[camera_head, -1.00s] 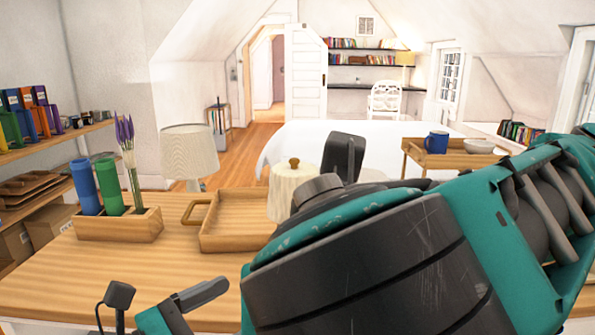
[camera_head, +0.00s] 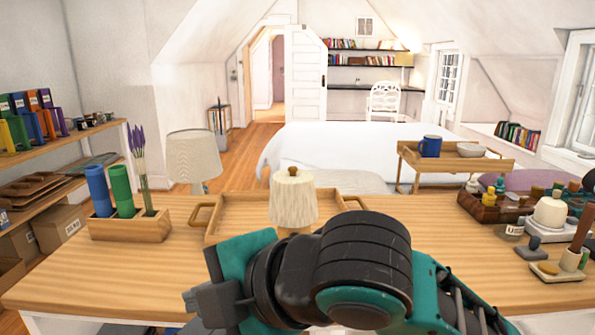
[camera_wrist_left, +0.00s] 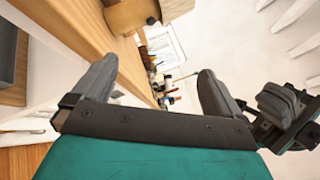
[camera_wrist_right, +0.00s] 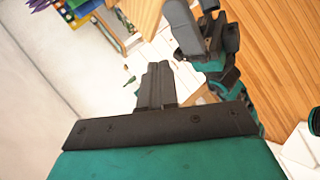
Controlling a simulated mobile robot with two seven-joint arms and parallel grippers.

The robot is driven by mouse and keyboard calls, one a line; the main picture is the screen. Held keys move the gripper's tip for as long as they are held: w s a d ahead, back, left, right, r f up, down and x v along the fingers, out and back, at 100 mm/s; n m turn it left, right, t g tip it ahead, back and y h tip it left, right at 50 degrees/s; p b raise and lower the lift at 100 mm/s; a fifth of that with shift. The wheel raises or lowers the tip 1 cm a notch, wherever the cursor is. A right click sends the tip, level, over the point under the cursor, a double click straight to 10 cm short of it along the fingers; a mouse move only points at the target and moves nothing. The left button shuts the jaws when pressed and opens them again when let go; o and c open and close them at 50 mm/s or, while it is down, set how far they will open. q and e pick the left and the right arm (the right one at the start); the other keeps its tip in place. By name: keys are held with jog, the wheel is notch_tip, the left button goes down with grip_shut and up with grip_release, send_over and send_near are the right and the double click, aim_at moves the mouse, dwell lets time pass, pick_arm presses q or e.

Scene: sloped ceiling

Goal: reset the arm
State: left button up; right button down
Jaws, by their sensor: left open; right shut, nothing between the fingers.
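My right arm crosses the lower middle of the head view, in front of the wooden table (camera_head: 90,270). Its gripper (camera_head: 203,302) is low and left of centre, partly hidden by my arm. In the right wrist view its fingers (camera_wrist_right: 157,82) are together with nothing between them. My left gripper (camera_wrist_left: 155,88) shows in the left wrist view with its fingers wide apart and empty. I cannot make out the left gripper clearly in the head view.
A wooden tray (camera_head: 240,204) and a small lamp (camera_head: 293,196) stand behind my right arm. A wooden holder (camera_head: 130,230) with blue and green cylinders stands at left. Bottles and a white jar (camera_head: 550,213) crowd the table's right end. The front left tabletop is clear.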

pick_arm(q)
jog(key=s+a+f+n+y+p, duration=0.1)
jog(key=a+f+n+y+p, duration=0.25)
jog(key=n, duration=0.55)
jog(key=s+a+f+n+y, duration=0.1)
jog(key=a+f+n+y, duration=0.1)
jog(key=f+n+y, duration=0.55)
pick_arm(e)
jog(key=w+d+f+m+t+h, duration=0.1)
jog(key=w+d+f+m+t, duration=0.3)
jog(key=f+m, duration=0.35)
jog(key=w+d+f+m+t, duration=0.1)
jog(key=w+d+f+m, duration=0.45)
jog(key=m, duration=0.35)
pick_arm(q)
jog(key=s+f+n+g+h+p, duration=0.1)
jog(key=s+f+n+g+p, duration=0.1)
jog(key=s+f+n+g, duration=0.3)
jog(key=s+f+n, duration=0.4)
jog(key=n, duration=0.2)
jog(key=shift+g, duration=0.3)
pick_arm(e)
jog(key=s+d+f+m+h, duration=0.7)
jog(key=s+d+f, duration=0.7)
jog(key=d+f, duration=0.4)
jog(key=shift+s+f+m, duration=0.25)
jog(key=shift+s+m, duration=0.1)
